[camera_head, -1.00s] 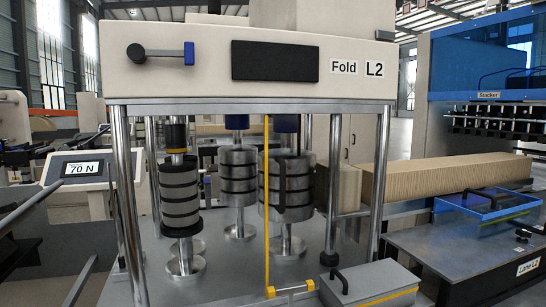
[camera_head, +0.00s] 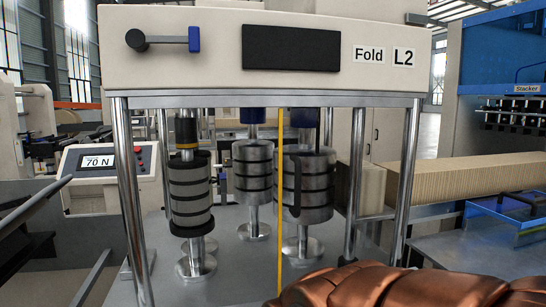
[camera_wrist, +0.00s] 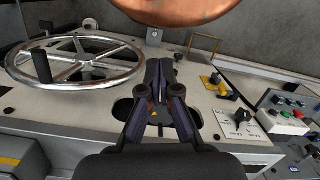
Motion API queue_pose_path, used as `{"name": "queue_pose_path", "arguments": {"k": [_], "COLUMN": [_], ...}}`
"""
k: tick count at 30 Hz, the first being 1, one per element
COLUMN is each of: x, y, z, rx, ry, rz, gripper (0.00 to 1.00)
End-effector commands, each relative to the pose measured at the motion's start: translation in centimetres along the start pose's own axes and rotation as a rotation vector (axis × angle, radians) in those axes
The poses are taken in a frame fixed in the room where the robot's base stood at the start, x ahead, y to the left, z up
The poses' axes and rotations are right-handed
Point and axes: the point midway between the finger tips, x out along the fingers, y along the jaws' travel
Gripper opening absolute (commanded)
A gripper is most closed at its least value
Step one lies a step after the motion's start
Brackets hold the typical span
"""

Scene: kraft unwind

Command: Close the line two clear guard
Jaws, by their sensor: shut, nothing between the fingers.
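The line two fold station, labelled Fold L2, fills the middle of the head view. A thin yellow vertical edge (camera_head: 281,200) and a black upright handle (camera_head: 297,185) show in front of its rollers; they look like parts of the clear guard. The panel itself is too transparent to trace, so I cannot tell how far it stands open. My gripper (camera_wrist: 159,68) shows only in the wrist view, shut and empty above a pale machine top. I see no guard near its fingers there.
In the wrist view, a spoked handwheel (camera_wrist: 75,62) is at left, a black lever switch (camera_wrist: 238,122) at right, and a button box (camera_wrist: 290,112) beyond. In the head view, the stacker (camera_head: 500,80) and a blue clear cover (camera_head: 510,212) are at right. My copper arm hides the lower right.

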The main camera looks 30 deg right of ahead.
Motion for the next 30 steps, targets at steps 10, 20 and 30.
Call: {"name": "queue_pose_path", "arguments": {"k": [10, 20, 30], "x": [-9.4, -20.8, -31.8], "y": [-4.7, -4.7, 1.5], "z": [-8.5, -15.1, -19.3], "rx": [0.042, 0.129, 0.254], "ry": [0.171, 0.334, 0.500], "rz": [-0.243, -0.520, -0.803], "gripper": [0.00, 0.00, 0.00]}}
